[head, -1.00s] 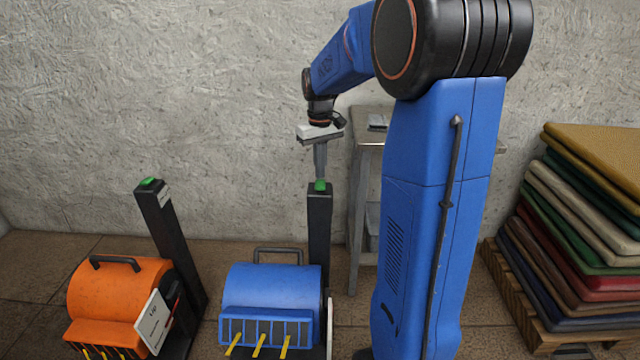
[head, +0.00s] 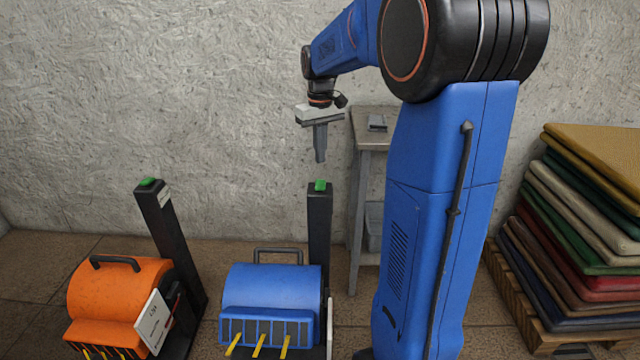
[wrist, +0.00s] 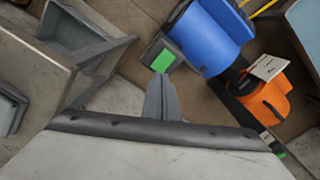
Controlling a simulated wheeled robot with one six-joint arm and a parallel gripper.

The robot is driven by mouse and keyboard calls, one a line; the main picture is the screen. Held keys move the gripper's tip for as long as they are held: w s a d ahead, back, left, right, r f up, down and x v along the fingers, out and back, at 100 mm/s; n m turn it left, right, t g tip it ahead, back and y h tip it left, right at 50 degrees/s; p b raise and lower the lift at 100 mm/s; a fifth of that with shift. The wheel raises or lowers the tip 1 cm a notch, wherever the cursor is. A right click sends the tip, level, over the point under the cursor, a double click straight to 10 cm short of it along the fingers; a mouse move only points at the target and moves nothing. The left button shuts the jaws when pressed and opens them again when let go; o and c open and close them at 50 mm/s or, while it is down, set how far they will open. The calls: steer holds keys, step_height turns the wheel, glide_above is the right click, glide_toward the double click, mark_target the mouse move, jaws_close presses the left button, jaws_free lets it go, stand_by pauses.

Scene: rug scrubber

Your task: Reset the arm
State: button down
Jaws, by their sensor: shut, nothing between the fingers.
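My gripper (head: 320,158) is shut and empty. Its fingers point straight down and hang in the air just above the green button (head: 320,185) on the black post of the blue scrubber (head: 270,292), with a visible gap. In the wrist view the shut fingers (wrist: 163,80) show at the middle, close to the green button (wrist: 163,60) in the picture, with the blue scrubber (wrist: 207,38) beyond.
An orange scrubber (head: 120,290) with a green-topped black post (head: 165,235) stands to the left. A grey metal stand (head: 370,140) is right of my gripper. Folded rugs (head: 590,220) are stacked on a pallet (head: 520,305) at the right. A rough wall stands behind.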

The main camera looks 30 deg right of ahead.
stand_by(0.4)
steer(key=s+a+r+t, duration=0.2)
steer(key=s+a, duration=0.8)
steer(key=s, duration=0.5)
steer(key=s+a+f+t, duration=0.1)
steer(key=s+a+f, duration=0.2)
steer(key=s, duration=0.4)
steer(key=s+a+f+t, duration=0.1)
steer(key=s+a+f, duration=0.1)
steer(key=s, duration=0.6)
steer(key=shift+a+f+n+t, duration=0.4)
steer(key=shift+f, duration=0.05)
steer(key=shift+r, duration=0.1)
steer(key=w+d+r+n+g, duration=0.1)
steer(key=w+d+r+n, duration=0.2)
steer(key=w+r, duration=0.35)
steer(key=w+d+r+n+g, duration=0.1)
steer(key=w+d+r+n, duration=0.2)
steer(key=w, duration=0.6)
steer(key=w+d+n+g, duration=0.1)
steer(key=w+d+n, duration=0.1)
steer(key=w+d, duration=0.3)
steer(key=w+d+r+n+g, duration=0.1)
steer(key=w+d+n, duration=0.2)
steer(key=w, duration=0.6)
steer(key=shift+w+d+r+g, duration=0.2)
steer(key=shift+w+d+g, duration=0.2)
steer(key=shift+d, duration=0.55)
